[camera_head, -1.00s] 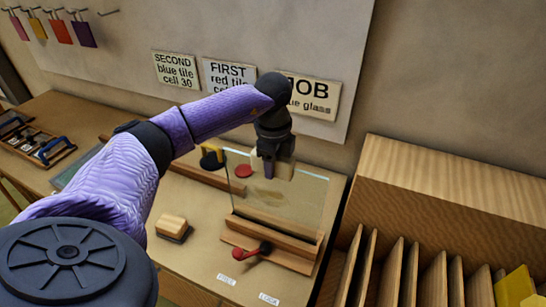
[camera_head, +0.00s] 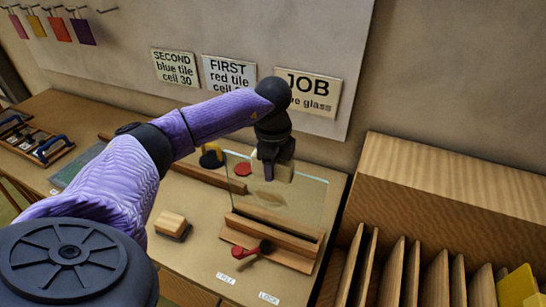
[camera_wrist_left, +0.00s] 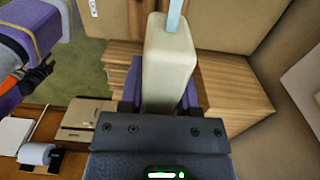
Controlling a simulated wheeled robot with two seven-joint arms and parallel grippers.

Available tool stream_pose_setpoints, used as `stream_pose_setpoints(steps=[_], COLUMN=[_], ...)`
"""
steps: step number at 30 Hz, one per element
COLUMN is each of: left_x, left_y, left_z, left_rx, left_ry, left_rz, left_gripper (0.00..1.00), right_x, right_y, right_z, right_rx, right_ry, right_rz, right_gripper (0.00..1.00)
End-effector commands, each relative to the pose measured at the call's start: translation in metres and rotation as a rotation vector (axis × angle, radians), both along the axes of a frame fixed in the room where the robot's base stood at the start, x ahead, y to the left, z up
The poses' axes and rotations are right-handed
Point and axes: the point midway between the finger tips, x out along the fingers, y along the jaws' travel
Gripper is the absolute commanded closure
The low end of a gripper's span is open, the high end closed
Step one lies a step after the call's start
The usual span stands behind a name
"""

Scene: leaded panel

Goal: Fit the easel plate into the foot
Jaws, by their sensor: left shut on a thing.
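The easel plate is a clear glass sheet (camera_head: 310,200) standing upright over the bench. A pale beige block (camera_wrist_left: 168,65) is on its upper part, and the glass edge (camera_wrist_left: 174,15) shows pale blue in the left wrist view. My left gripper (camera_head: 267,170) is shut on this block, with purple fingers on both sides. The foot (camera_head: 292,259) is a long wooden piece with raised rails. The plate's lower edge is at the rails; I cannot tell whether it sits in the slot. A red lever (camera_head: 240,253) is on the foot's front. A dark gripper-like part (camera_wrist_left: 38,78) shows beyond, its jaws unclear.
A wooden rack (camera_head: 440,190) with upright dividers stands close on the right. A wooden-topped block (camera_head: 173,224) lies left of the foot. A red disc (camera_head: 243,169) and a yellow-and-black item (camera_head: 211,156) are behind.

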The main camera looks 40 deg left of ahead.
Motion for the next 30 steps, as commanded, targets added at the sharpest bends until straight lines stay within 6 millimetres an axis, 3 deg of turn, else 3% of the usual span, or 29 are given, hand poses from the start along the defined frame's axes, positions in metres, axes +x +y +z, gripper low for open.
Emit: stream_pose_setpoints(steps=[5,6,11,20,30], left_x=[0.000,0.000,0.000,0.000,0.001], left_y=[0.000,0.000,0.000,0.000,0.000], left_z=[-0.003,-0.002,-0.002,0.001,0.081], left_rx=[0.000,0.000,-0.001,0.000,-0.001], left_ry=[-0.002,-0.002,-0.001,0.000,-0.004], left_rz=[0.000,0.000,0.000,0.000,0.001], left_gripper=[1.00,0.53,0.19,0.18,0.18], right_x=[0.000,0.000,0.000,0.000,0.000], right_y=[0.000,0.000,0.000,-0.001,-0.003], right_z=[-0.002,-0.002,-0.002,-0.001,0.000], right_rx=[0.000,0.000,0.000,-0.003,-0.006], right_ry=[0.000,0.000,0.000,0.001,0.001], right_rz=[0.000,0.000,0.000,0.005,0.005], right_gripper=[0.41,0.41,0.41,0.41,0.41])
